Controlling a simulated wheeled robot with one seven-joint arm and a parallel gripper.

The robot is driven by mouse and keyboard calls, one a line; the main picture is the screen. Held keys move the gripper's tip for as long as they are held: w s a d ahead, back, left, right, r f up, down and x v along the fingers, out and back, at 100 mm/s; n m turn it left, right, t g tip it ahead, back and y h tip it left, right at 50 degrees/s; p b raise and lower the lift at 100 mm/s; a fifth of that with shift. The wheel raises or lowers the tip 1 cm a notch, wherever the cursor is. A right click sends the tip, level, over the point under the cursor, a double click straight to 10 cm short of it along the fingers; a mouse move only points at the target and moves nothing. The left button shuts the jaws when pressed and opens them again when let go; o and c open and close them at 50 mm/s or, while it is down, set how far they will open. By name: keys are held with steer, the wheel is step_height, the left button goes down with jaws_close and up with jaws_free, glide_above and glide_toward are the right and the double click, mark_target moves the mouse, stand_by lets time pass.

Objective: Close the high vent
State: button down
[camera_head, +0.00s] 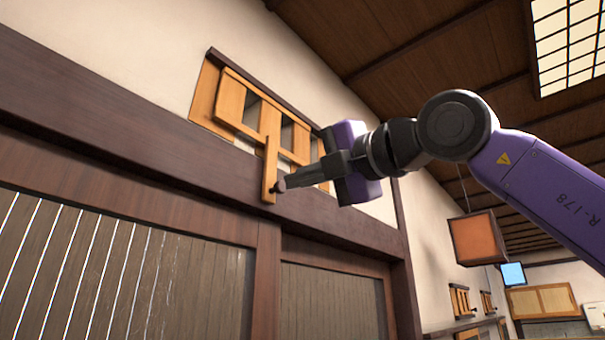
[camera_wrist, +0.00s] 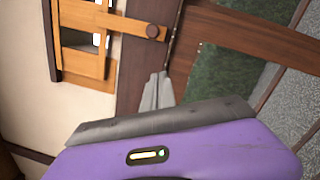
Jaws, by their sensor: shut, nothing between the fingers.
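The high vent (camera_head: 230,102) is a light wooden frame with slats, set high in the cream wall. Dark gaps show between its slats, so it stands at least partly open. A wooden handle strip (camera_head: 269,160) hangs from it over the dark beam, with a dark round knob near its lower end. In the wrist view my gripper (camera_wrist: 157,92) appears a little apart from the knob; contact cannot be told.
A dark wooden beam (camera_head: 130,160) runs below the vent, above slatted panels (camera_head: 120,265). An orange lantern (camera_head: 478,238) hangs to the right, beyond my arm. More small vents (camera_head: 460,300) show farther along the wall. The space right of the vent looks open.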

mark_target(282, 186)
steer(key=w+a+r+p, duration=0.1)
steer(key=w+p, duration=0.1)
steer(key=w+a+p, duration=0.2)
steer(key=w, duration=0.1)
steer(key=w+a+r+p, duration=0.1)
steer(key=w+p, duration=0.1)
steer(key=shift+w+a+r, duration=0.15)
steer(key=shift+w+r, duration=0.15)
steer(key=shift+w+d+p, duration=0.2)
steer(key=shift+w+p, duration=0.1)
steer(key=shift+p, duration=0.05)
steer(key=shift+d, duration=0.1)
